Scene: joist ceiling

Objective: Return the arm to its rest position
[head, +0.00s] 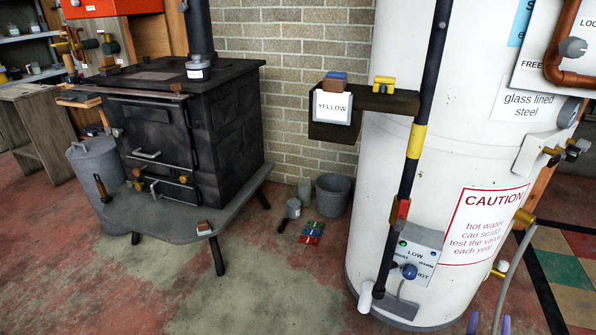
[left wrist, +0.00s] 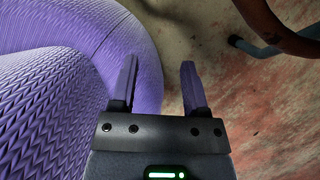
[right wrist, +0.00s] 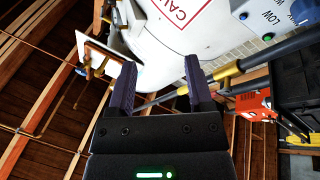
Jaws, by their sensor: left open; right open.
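My right gripper (head: 490,323) shows in the head view only as two purple fingertips at the bottom edge, right of centre, in front of the water heater's lower right side. In the right wrist view my right gripper (right wrist: 158,64) has its two purple fingers apart with nothing between them. My left gripper (left wrist: 159,64) shows in the left wrist view, fingers apart and empty, with bare floor beyond and a purple woven-textured surface close on the left. The left gripper is not visible in the head view. Most of both arms is hidden.
A white water heater (head: 400,190) stands at the right, with a dark vertical pipe (head: 430,90) and a small shelf (head: 385,98) on its left. A black stove (head: 230,130) stands at the left, beside a metal bin (head: 92,185). The floor (head: 260,285) between is mostly clear.

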